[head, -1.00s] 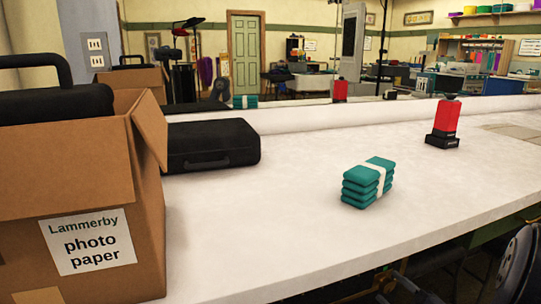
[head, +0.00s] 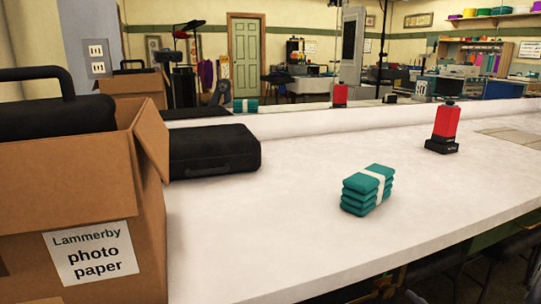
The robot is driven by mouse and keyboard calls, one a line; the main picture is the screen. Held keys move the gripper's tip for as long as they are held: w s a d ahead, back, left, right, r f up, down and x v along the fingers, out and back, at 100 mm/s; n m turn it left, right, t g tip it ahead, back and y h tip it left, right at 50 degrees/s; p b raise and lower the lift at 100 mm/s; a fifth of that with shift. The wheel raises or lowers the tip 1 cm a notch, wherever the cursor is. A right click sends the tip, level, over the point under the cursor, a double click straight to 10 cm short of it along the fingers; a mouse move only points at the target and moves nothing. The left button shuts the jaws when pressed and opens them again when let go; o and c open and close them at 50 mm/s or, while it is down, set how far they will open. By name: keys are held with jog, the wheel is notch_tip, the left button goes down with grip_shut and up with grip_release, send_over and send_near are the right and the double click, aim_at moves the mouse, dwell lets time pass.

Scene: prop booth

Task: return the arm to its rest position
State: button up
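My gripper is not in view in the head picture, so its fingers and anything in them cannot be seen. A small dark piece shows at the bottom edge right of centre, too little to tell what it is. On the white table (head: 290,215) stands a stack of teal packs (head: 366,190) with a white band around it. Nothing touches the stack.
An open cardboard box (head: 75,185) labelled "Lammerby photo paper" fills the left, with a black handled case (head: 50,113) in it. A flat black case (head: 212,150) lies behind it. A red-and-black device (head: 444,128) stands at right. The table's middle is clear.

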aim_at(389, 295)
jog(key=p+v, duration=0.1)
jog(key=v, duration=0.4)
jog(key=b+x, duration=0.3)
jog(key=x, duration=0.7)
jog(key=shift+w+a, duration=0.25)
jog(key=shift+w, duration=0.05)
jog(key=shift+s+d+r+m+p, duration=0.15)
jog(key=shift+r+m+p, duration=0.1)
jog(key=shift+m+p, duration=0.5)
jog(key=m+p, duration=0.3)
jog(key=shift+p, duration=0.4)
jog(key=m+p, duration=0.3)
jog(key=p, duration=0.1)
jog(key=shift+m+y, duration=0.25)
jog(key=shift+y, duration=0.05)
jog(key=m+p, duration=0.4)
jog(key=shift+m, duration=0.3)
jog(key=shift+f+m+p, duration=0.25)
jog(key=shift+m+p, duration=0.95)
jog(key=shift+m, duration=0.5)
